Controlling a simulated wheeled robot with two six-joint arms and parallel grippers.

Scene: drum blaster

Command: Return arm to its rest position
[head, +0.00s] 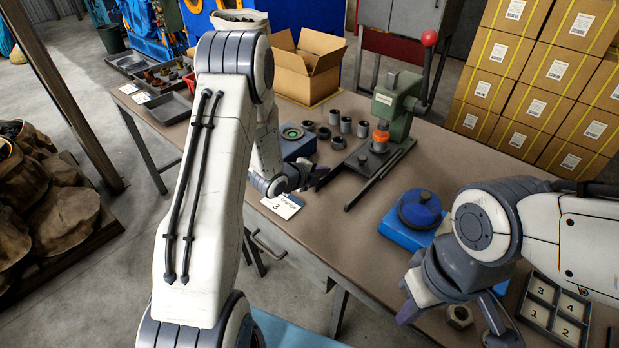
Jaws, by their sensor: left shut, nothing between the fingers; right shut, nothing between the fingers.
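My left arm rises across the middle of the head view. Its gripper (312,178) is shut and empty above the near edge of the table, just left of the green press base and above a white card (283,206) marked "orange 3". My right arm comes in from the right edge. Its gripper (452,318) is low at the front right, shut with nothing held, near a brass-coloured nut (459,316) and left of a numbered tray (556,312). The exact gap between its fingertips is hard to see.
A green press (396,105) with a red-knobbed lever and an orange piece stands on the brown table (455,150). Several dark cylinders stand beside it. A blue round part on a blue block (418,212) lies between the press and my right arm. Stacked boxes (535,105) stand behind.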

